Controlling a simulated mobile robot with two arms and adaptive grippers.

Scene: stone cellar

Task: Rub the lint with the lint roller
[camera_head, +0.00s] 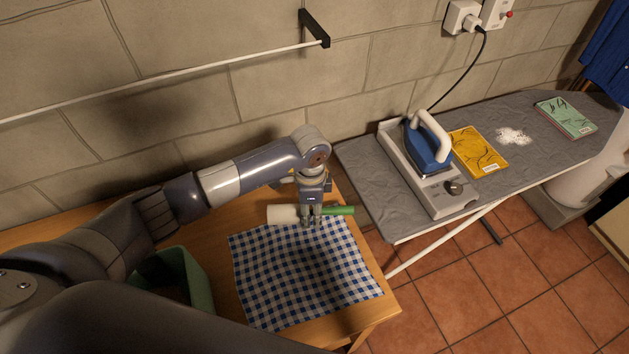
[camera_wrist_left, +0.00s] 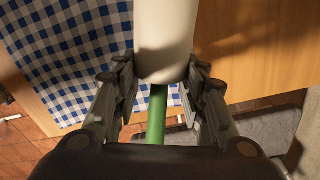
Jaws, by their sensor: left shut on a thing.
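The lint roller has a white roll (camera_head: 283,214) and a green handle (camera_head: 341,210). My left gripper (camera_head: 311,218) is shut on it near where the roll meets the handle, at the back edge of the checked cloth. In the left wrist view the white roll (camera_wrist_left: 165,40) sticks out between the fingers (camera_wrist_left: 160,82), and the green handle (camera_wrist_left: 157,115) runs back under the wrist. How high it is above the table is hard to tell. The lint (camera_head: 513,136) is a white patch on the grey ironing board (camera_head: 548,150), far right of the gripper. My right gripper is not in view.
A blue iron (camera_head: 428,146) sits on its rest at the board's left end, its cord up to the wall socket. A yellow book (camera_head: 478,152) and a green book (camera_head: 566,117) flank the lint. A rail (camera_head: 190,72) crosses the wall.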

